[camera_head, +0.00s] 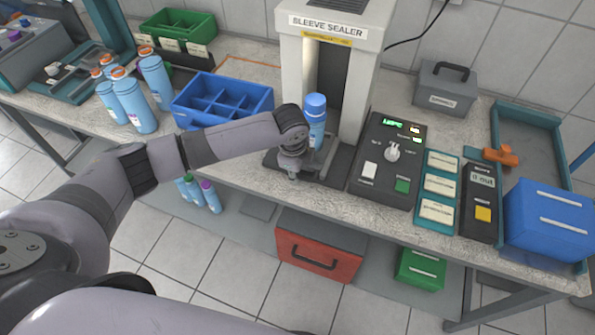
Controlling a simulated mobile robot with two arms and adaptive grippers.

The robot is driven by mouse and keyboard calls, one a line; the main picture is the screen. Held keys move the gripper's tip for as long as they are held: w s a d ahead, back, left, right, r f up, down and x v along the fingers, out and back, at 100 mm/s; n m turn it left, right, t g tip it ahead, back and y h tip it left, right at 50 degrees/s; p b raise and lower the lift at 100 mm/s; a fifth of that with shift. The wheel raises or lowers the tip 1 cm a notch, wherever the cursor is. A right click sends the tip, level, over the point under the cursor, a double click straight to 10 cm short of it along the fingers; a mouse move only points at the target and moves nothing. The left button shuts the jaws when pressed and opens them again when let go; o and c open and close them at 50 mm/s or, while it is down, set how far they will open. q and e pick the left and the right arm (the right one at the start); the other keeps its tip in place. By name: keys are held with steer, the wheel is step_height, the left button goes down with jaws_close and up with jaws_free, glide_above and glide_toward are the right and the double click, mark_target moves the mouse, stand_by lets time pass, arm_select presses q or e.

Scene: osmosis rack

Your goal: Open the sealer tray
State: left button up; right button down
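The sleeve sealer (375,45) is a tall pale grey machine with an open bay, standing at the back of the bench. Its dark tray (335,165) lies at the foot of the bay. A blue bottle with a blue cap (316,125) stands upright at the bay, partly hidden by my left wrist. My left gripper (292,172) points down at the front left of the tray, close to its front edge. Its fingers are small and mostly hidden below the wrist, so I cannot tell whether they are open or touch the tray. My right gripper is out of view.
A control box (388,160) with a knob and buttons stands right of the sealer. A blue divided crate (222,102) and several blue bottles (135,105) stand to the left. A red drawer box (318,247) and a green box (420,269) sit below the bench.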

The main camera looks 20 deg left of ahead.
arm_select(q)
step_height(320, 180, up, 11)
steer(key=s, duration=0.2)
steer(key=shift+s, duration=0.15)
stand_by(0.3)
